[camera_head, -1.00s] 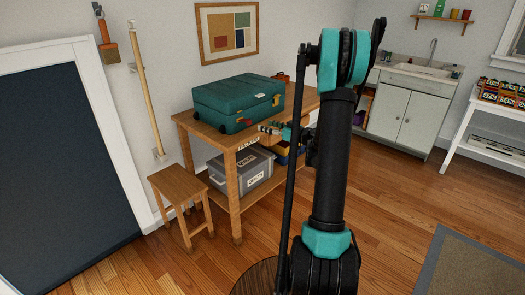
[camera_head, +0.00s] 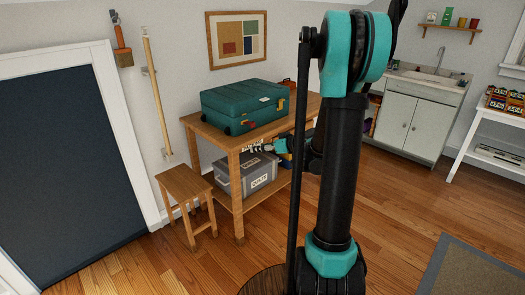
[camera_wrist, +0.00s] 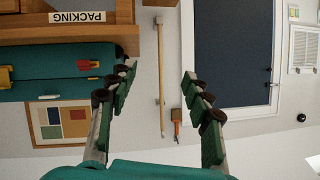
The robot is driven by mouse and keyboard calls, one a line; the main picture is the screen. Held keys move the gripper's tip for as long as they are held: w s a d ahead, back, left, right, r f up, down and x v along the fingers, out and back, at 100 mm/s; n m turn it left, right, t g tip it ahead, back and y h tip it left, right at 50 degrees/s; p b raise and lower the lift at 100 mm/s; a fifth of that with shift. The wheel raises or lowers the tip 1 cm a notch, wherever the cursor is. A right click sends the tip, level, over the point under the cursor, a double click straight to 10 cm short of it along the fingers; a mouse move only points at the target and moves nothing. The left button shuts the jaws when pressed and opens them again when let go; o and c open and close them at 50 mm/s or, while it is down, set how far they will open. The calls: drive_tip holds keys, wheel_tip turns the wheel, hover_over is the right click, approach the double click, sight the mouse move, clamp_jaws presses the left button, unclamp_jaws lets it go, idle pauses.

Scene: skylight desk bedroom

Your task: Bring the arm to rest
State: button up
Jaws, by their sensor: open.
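My gripper (camera_wrist: 158,85) is open and empty in the wrist view, its two fingers spread apart with only the wall and a hanging pole showing between them. That view is upside down. In the head view my gripper (camera_head: 253,147) is small and partly hidden, in front of the wooden workbench (camera_head: 232,146) and below its top. My arm stands upright in the right middle of the head view and hides part of the bench.
A teal case (camera_head: 245,105) lies on the workbench, with a grey bin (camera_head: 248,172) on its lower shelf. A wooden stool (camera_head: 183,182) stands at the left. A sink cabinet (camera_head: 415,115) and white table (camera_head: 490,112) are at the right. The floor between is clear.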

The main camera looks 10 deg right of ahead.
drive_tip(key=shift+s, duration=0.2)
drive_tip(key=s+d+f+m+g+h, duration=0.1)
drive_tip(key=s+f+m+g+h, duration=0.1)
drive_tip(key=s, duration=1.3)
drive_tip(key=s+d+f+m+g+h, duration=0.2)
drive_tip(key=s+f+h, duration=0.4)
drive_tip(key=s, duration=0.9)
drive_tip(key=shift+f+m+g+h, duration=0.4)
drive_tip(key=shift+m+g, duration=0.3)
drive_tip(key=shift+m, duration=0.2)
drive_tip(key=shift+d, duration=0.1)
